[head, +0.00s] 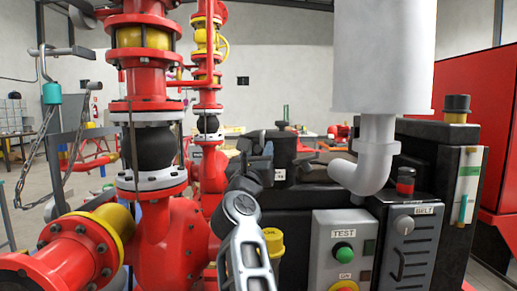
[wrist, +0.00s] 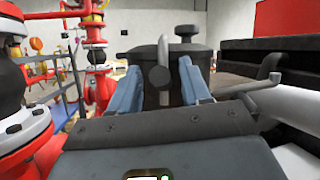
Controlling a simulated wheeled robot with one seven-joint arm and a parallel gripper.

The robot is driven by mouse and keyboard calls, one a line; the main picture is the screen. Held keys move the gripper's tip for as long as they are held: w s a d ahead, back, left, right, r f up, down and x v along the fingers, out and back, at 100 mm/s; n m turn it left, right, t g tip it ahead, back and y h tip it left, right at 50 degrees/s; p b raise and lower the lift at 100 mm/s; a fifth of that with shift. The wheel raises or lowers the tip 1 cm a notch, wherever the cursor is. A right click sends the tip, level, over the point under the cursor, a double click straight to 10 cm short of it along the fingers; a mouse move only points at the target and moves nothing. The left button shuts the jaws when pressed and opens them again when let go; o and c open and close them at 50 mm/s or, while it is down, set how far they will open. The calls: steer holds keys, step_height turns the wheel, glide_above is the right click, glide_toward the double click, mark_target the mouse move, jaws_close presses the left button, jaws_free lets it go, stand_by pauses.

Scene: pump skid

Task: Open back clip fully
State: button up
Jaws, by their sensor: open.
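In the wrist view my gripper (wrist: 160,88) is open, with a blue-grey finger on each side. A grey upright bar with a rounded lower end, which looks like the back clip (wrist: 163,55), stands between the fingers. I see no clear contact with either finger, and I cannot tell how far the clip is open. A black lidded canister (wrist: 202,58) is just behind it. In the head view my gripper (head: 262,168) is at the black housing's left end, beside the canister (head: 280,143); the clip is not clear there.
A grey bent bar (wrist: 262,88) sticks up to the right of my gripper. Red pipework (head: 150,220) with flanges stands close on the left. A white pipe and cylinder (head: 383,60), a TEST box (head: 343,245) and a BELT panel (head: 405,245) are on the right.

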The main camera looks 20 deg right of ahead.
steer(key=shift+w+d+r, duration=0.15)
steer(key=shift+w+d, duration=0.1)
steer(key=shift+w, duration=0.1)
steer(key=shift+c, duration=0.3)
jaws_close()
